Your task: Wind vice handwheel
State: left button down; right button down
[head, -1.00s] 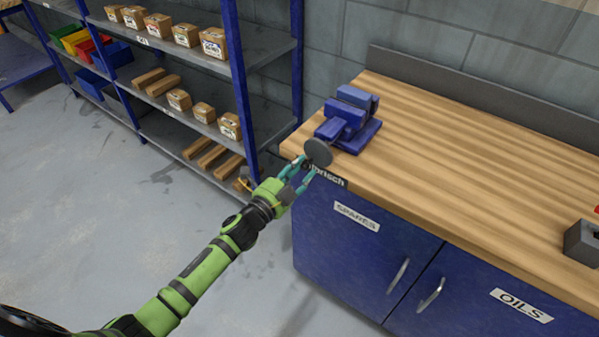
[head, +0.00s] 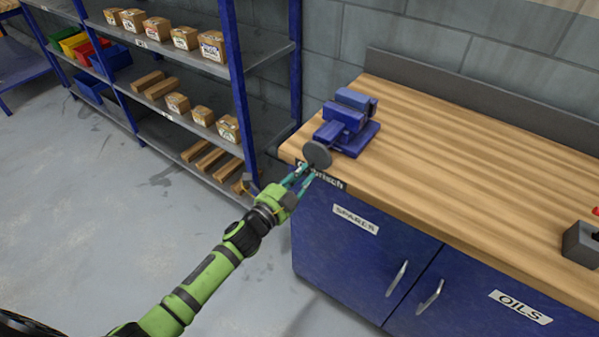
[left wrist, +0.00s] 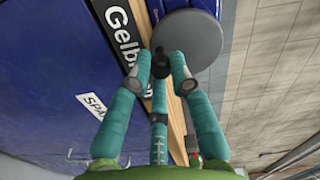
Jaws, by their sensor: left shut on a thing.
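The blue vice (head: 346,121) sits on the left end of the wooden bench top. Its round grey handwheel (head: 317,155) faces the front left and also shows in the left wrist view (left wrist: 200,42). My left gripper (head: 308,174) is at the lower edge of the wheel. In the left wrist view the teal fingers (left wrist: 163,78) are closed around a small dark handle knob (left wrist: 161,64) at the wheel's rim. The fingertips partly hide the knob. My right gripper is in neither view.
The wooden bench top (head: 450,150) is clear right of the vice, up to a dark grey block (head: 581,243). Blue cupboard doors (head: 360,245) are below. A blue shelf rack (head: 245,110) with small boxes stands at the left.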

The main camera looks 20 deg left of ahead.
pick_arm(q)
jog(key=shift+r, duration=0.1)
jog(key=shift+s+d+r+n+p, duration=0.1)
jog(key=shift+d+n+p, duration=0.15)
jog(key=shift+n, duration=0.35)
jog(key=shift+d+n+p, duration=0.15)
jog(key=shift+n+p, duration=0.2)
jog(key=shift+n, duration=0.75)
jog(key=shift+s+d+r+n+p, duration=0.15)
jog(key=shift+d+n+p, duration=0.2)
jog(key=shift+n+p, duration=0.55)
jog(key=shift+d+n, duration=0.1)
jog(key=shift+n, duration=0.7)
